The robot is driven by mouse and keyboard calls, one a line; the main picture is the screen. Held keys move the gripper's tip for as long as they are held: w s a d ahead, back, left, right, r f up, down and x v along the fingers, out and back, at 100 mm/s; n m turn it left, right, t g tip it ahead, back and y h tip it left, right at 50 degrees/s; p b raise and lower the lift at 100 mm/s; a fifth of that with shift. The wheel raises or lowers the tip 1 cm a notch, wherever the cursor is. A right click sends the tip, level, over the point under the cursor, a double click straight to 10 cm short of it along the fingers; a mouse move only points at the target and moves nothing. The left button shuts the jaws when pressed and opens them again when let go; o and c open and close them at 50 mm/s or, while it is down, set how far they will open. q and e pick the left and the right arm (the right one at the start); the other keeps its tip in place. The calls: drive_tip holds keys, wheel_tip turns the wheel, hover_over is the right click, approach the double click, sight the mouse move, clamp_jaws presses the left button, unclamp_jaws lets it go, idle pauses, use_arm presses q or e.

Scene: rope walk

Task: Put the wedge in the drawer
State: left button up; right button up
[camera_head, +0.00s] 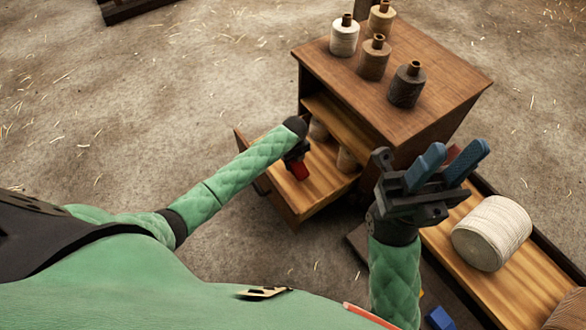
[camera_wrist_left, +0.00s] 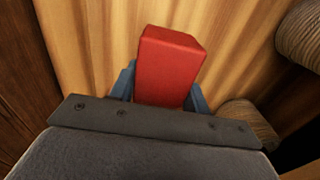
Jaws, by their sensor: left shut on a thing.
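The red wedge (camera_wrist_left: 168,68) is held between the blue fingers of my left gripper (camera_wrist_left: 160,88) in the left wrist view. In the head view, the wedge (camera_head: 299,170) shows below my left gripper (camera_head: 296,160), over the open drawer (camera_head: 320,187) of the wooden cabinet. Striped bare wood of the drawer floor lies behind the wedge; I cannot tell whether the wedge touches it. Spools stand in the drawer's back part (camera_head: 347,160). My right gripper (camera_head: 449,165) is open, its blue fingers apart, in front of the cabinet's right side.
Several thread spools (camera_head: 373,58) stand on the cabinet top (camera_head: 430,60). A wooden tray or bench (camera_head: 455,240) at the lower right holds a large white rope spool (camera_head: 491,233). A small red patch (camera_head: 453,152) shows behind my right gripper. The floor at left is clear.

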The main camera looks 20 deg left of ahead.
sight(293, 167)
use_arm(q)
drive_tip(key=shift+a+f, duration=0.3)
wheel_tip(293, 167, down, 4)
drive_tip(key=shift+r+b, duration=0.1)
drive_tip(key=shift+b, duration=0.8)
drive_tip(key=o, duration=1.1)
